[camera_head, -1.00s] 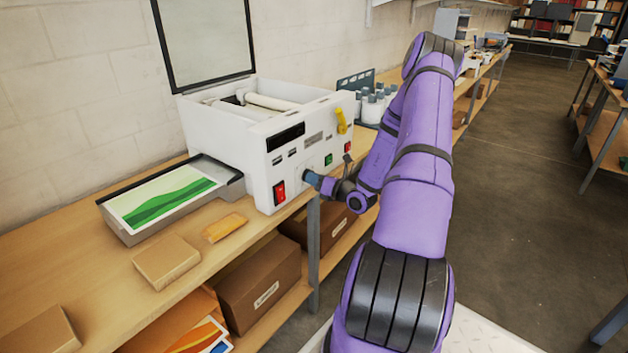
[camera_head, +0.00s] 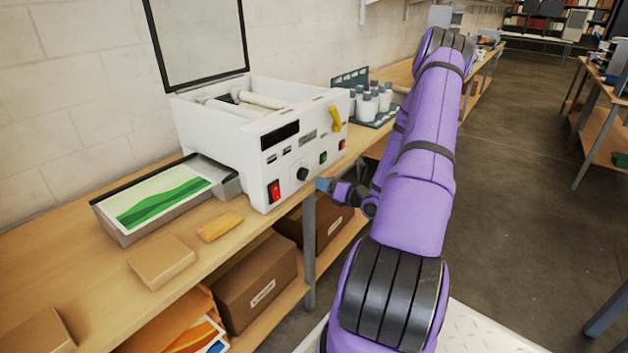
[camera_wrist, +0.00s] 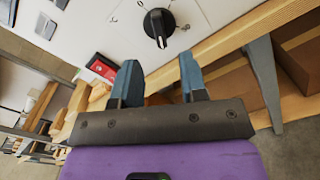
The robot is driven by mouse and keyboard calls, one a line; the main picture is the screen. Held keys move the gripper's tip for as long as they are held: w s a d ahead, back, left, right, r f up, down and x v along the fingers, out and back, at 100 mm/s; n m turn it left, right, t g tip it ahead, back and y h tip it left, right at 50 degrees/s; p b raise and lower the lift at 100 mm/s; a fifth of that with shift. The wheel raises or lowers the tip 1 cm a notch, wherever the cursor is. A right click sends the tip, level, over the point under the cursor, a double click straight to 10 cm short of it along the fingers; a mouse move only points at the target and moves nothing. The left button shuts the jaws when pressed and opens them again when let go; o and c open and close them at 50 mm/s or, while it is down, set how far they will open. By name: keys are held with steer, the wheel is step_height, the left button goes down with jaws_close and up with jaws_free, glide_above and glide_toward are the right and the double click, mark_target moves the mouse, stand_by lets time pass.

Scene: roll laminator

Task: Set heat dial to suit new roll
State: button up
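The roll laminator (camera_head: 248,145) is a white box on the wooden bench, with its top open and pale rollers showing inside. Its heat dial (camera_head: 302,174) is a round black knob low on the front panel. In the wrist view the dial (camera_wrist: 159,24) shows a white pointer line, with printed marks around it that are too small to read surely. My gripper (camera_head: 323,184) is just right of and below the dial, apart from it. In the wrist view its two blue fingers (camera_wrist: 160,80) are spread with nothing between them, and the dial lies beyond the tips.
A red switch (camera_head: 274,190), a green button (camera_head: 323,157) and a yellow lever (camera_head: 336,119) share the front panel. A tray with a green print (camera_head: 160,200) sits at the left. The bench edge and brown boxes (camera_head: 257,280) lie below my gripper.

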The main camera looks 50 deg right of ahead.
steer(key=shift+s+d, duration=0.2)
steer(key=shift+s, duration=2)
